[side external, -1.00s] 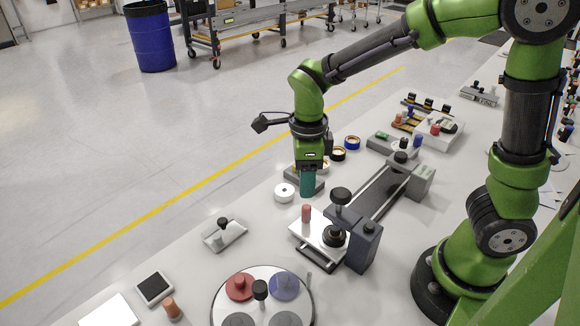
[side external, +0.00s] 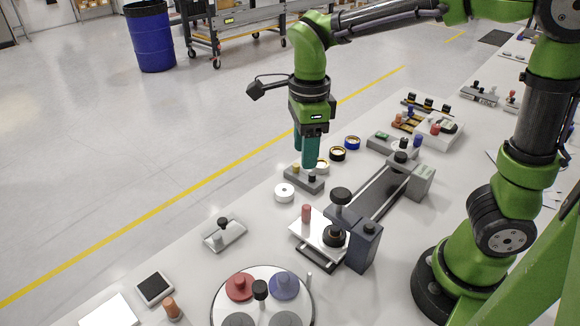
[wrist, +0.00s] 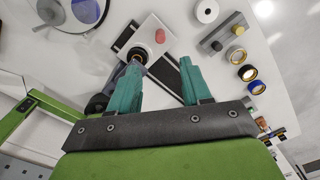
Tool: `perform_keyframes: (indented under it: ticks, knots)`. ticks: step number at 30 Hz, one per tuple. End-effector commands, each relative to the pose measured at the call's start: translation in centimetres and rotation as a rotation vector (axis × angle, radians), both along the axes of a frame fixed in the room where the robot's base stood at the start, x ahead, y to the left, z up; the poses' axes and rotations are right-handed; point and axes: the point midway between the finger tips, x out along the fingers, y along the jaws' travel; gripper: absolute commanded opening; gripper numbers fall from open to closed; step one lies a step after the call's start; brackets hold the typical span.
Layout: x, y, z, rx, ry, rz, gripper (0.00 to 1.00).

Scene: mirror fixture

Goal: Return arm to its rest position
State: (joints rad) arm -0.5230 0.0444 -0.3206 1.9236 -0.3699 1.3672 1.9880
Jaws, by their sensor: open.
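My gripper (side external: 305,152) has teal fingers and points down above the table, over the area of a small grey block with knobs (side external: 305,180). In the wrist view my gripper (wrist: 158,88) shows its two fingers spread apart with nothing between the tips. The mirror fixture (side external: 352,222), with a dark grey clamp block and black knobs, stands to the right and nearer the camera. A white plate (side external: 312,228) lies in it, with a pink peg (side external: 306,213) on top. The plate also shows beyond the fingers in the wrist view (wrist: 160,58).
A round tray (side external: 262,310) with coloured discs stands at the front. A white roll (side external: 284,193), several tape rings (side external: 338,154) and a small grey stand (side external: 225,235) lie on the table. A blue barrel (side external: 150,38) and carts are on the floor behind. The air above the table is open.

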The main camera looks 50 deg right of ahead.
Motion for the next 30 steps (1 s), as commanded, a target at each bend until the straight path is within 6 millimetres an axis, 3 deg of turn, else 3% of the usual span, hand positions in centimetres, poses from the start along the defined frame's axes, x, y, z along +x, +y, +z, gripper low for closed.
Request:
perform_keyframes:
  ticks: [4,11,18,22,30]
  knots:
    - [-0.8,0.6,-0.8,0.024,-0.03,0.383,0.48]
    - [-3.3,0.4,0.3,0.04,-0.21,1.036,0.48]
    - [-6.7,-1.0,2.2,-0.155,-0.468,1.628,0.48]
    - [-8.6,-2.2,3.0,-0.339,-0.555,1.806,0.48]
    - [-9.9,-3.8,4.4,-0.469,-0.594,1.749,0.48]
